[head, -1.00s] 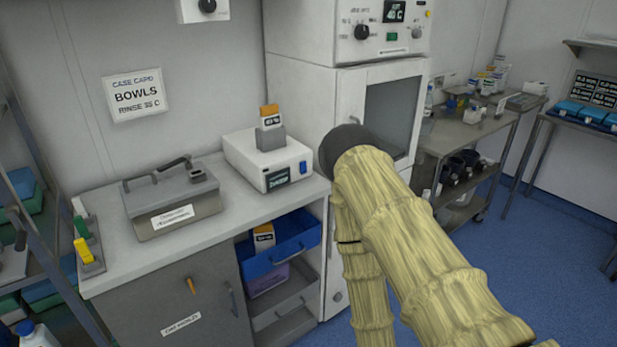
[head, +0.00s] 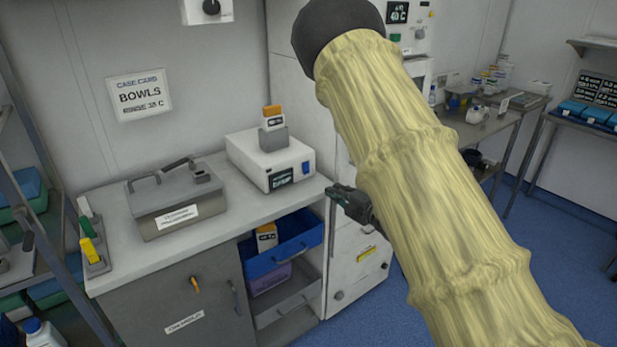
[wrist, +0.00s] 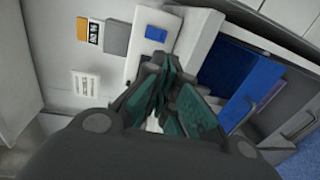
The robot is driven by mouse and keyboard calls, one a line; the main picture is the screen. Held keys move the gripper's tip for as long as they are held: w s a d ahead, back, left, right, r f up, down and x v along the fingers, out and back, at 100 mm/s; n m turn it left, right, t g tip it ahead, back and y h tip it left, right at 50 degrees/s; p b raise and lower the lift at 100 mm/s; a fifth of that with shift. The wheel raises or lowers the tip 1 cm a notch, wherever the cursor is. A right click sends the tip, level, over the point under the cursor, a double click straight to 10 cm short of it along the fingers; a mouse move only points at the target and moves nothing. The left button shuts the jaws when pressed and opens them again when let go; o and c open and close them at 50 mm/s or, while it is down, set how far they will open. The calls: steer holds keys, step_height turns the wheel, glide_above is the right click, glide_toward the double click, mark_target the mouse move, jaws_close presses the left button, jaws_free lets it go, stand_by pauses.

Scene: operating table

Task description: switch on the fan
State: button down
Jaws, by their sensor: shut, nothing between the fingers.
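No fan is recognisable in either view. A white wall box with a black knob (head: 211,7) is cut off by the top edge of the head view. A white counter unit (head: 262,165) has a blue switch (head: 306,168) on its front; the switch also shows in the wrist view (wrist: 156,33). My gripper (head: 338,194) is shut and empty, right of the counter unit and a little lower in the head view. In the wrist view its dark green fingers (wrist: 167,88) lie below the blue switch, apparently apart from it. My arm hides much of the tall white cabinet.
A grey lidded metal box (head: 175,203) stands on the counter (head: 115,282). A blue drawer (head: 283,253) is open below the counter unit. A wall card reading BOWLS (head: 137,95) hangs behind. Steel trolleys (head: 500,125) stand at the right.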

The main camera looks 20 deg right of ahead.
mark_target(302, 173)
steer(key=shift+w+a, duration=0.1)
steer(key=p+x, duration=0.4)
steer(key=x, duration=0.9)
steer(key=shift+w+f, duration=0.1)
steer(key=shift+w, duration=0.2)
steer(key=shift+w+a, duration=0.1)
steer(key=shift+f+b, duration=0.2)
steer(key=shift+b, duration=0.2)
steer(key=shift+w+a+f+t+b, duration=0.1)
steer(key=shift+w+f+t+b, duration=0.15)
steer(key=shift+b, duration=0.7)
steer(key=shift+r, duration=0.25)
steer(key=shift+s, duration=0.15)
